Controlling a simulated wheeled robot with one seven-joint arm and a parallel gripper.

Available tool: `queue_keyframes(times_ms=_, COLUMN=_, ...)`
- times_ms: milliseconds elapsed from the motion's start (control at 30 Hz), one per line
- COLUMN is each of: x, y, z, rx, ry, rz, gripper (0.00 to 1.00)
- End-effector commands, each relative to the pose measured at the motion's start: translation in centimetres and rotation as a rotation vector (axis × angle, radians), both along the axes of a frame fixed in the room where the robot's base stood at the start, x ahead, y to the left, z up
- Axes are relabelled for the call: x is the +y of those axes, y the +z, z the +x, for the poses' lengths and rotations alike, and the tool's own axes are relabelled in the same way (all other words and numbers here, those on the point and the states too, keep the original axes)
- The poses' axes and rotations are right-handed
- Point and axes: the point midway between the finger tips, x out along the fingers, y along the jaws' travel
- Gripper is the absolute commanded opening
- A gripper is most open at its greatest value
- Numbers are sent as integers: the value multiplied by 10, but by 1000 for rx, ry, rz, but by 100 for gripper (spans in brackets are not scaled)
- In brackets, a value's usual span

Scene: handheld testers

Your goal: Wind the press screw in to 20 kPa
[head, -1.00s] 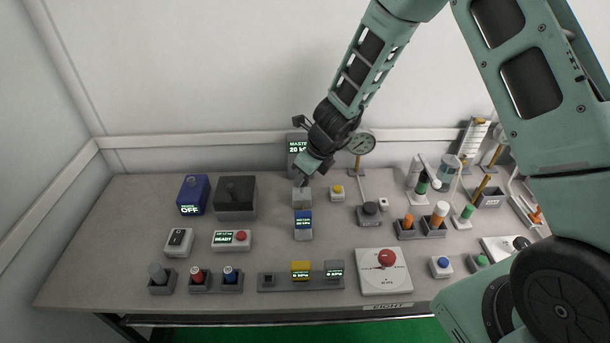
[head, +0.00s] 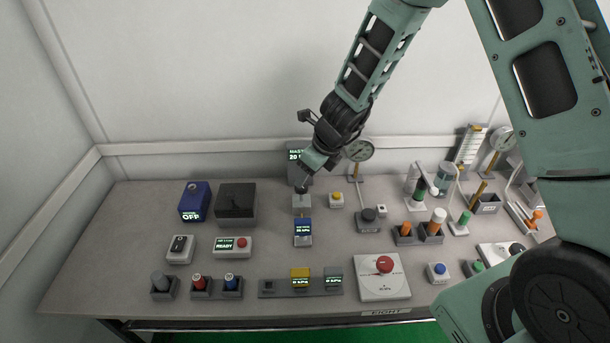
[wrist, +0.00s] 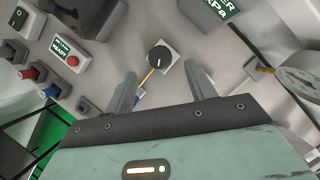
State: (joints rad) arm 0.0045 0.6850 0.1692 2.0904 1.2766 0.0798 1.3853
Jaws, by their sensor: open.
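In the wrist view, a round black knob (wrist: 159,58), apparently the press screw, sits on a pale square block (wrist: 172,49). A thin yellow-orange line runs from it toward the lower left. My gripper (wrist: 159,78) is open, with one finger on each side of the knob's line and the knob beyond the tips, not gripped. In the head view, my gripper (head: 301,188) points down over the grey block (head: 302,206), and the knob is hidden there. The master display (head: 296,156) behind appears to read 20 kPa.
A round dial gauge (head: 358,150) stands right of the gripper. A READY box (head: 232,246) is front left. Bare table (head: 272,222) lies left of the block.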

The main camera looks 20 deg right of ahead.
Motion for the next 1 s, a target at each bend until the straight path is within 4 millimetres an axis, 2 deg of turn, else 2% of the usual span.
queue_keyframes(times_ms=33, x=-3, y=19, z=-4, rx=-3, ry=0, rz=-1, gripper=55)
queue_keyframes(times_ms=200, x=-11, y=56, z=-17, rx=-3, ry=1, rz=-1, gripper=55)
queue_keyframes(times_ms=400, x=-20, y=94, z=-30, rx=-4, ry=1, rz=0, gripper=55)
queue_keyframes(times_ms=500, x=-24, y=106, z=-35, rx=-3, ry=1, rz=-1, gripper=55)
queue_keyframes(times_ms=700, x=-27, y=118, z=-40, rx=-1, ry=2, rz=0, gripper=55)
queue_keyframes(times_ms=1000, x=-27, y=118, z=-40, rx=-1, ry=1, rz=0, gripper=55)
